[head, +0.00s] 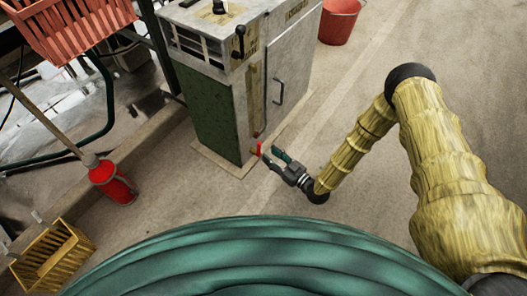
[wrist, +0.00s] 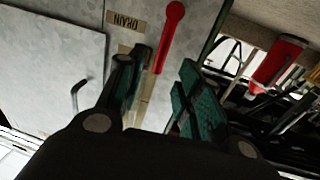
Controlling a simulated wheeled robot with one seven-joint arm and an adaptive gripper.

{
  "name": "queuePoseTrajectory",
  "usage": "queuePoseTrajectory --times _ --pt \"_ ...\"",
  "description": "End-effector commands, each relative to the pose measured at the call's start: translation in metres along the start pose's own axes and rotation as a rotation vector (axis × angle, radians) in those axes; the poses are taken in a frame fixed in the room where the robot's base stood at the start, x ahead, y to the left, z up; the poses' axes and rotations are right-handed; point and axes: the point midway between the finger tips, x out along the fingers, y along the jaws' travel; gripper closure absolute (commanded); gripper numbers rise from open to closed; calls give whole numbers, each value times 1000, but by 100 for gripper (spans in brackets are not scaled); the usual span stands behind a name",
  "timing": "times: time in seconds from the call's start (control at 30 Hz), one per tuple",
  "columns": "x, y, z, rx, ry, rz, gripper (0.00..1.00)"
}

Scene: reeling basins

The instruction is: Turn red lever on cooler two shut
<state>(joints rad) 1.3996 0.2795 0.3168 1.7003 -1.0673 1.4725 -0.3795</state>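A grey metal cabinet with a green side (head: 216,108) stands on the floor in the head view; its number is not readable. A small red lever (head: 259,148) sits low on its front. In the wrist view the red lever (wrist: 167,42) is long with a round end, beside an upside-down DRAIN label (wrist: 127,20). My gripper (head: 268,156) is low at the cabinet's front, close to the lever. In the wrist view my gripper (wrist: 160,85) has its green-padded fingers apart, with the lever showing in the gap. Contact with the lever cannot be told.
The cabinet also has a black-knobbed handle (head: 238,42) and a door handle (head: 279,91). A red bucket (head: 339,22) stands behind. A red container (head: 113,181), yellow crate (head: 52,256) and orange basket (head: 65,28) are at left. The floor at right is mostly clear.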

Motion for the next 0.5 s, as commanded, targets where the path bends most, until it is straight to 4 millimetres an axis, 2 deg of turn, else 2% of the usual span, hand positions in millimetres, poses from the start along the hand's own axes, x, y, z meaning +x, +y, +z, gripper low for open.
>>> queuePoseTrajectory --times 0.2,0.5 --pt "32 0 2 0 1 -1 65" --pt "50 0 1 1 -1 0 65"
